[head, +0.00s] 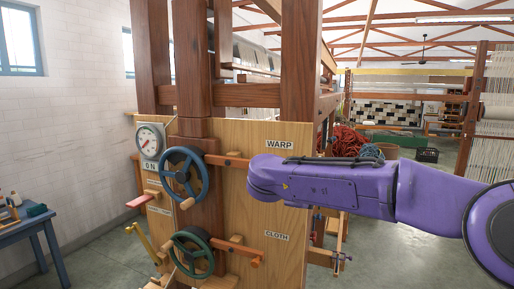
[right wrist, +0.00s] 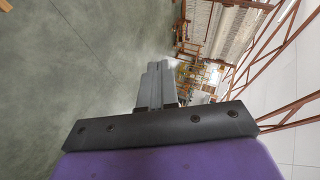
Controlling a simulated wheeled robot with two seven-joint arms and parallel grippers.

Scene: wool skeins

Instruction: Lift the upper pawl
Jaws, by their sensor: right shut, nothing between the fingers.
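The upper pawl (head: 226,161) is a reddish-brown wooden bar beside the blue handwheel (head: 184,173), below the WARP label (head: 279,144) on a wooden panel. It lies nearly level, its right end close to my purple right arm in the picture; I cannot tell whether they touch. My right gripper (right wrist: 158,68) shows in the right wrist view, its grey fingers together and empty, with floor and distant looms beyond. In the head view the gripper itself is hidden by my arm. My left gripper is not in view.
A lower pawl (head: 236,251) sits beside the green handwheel (head: 193,252), near the CLOTH label (head: 277,236). A round dial (head: 149,140) is at the panel's upper left. A blue side table (head: 30,225) stands at far left. Thick timber posts rise above the panel.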

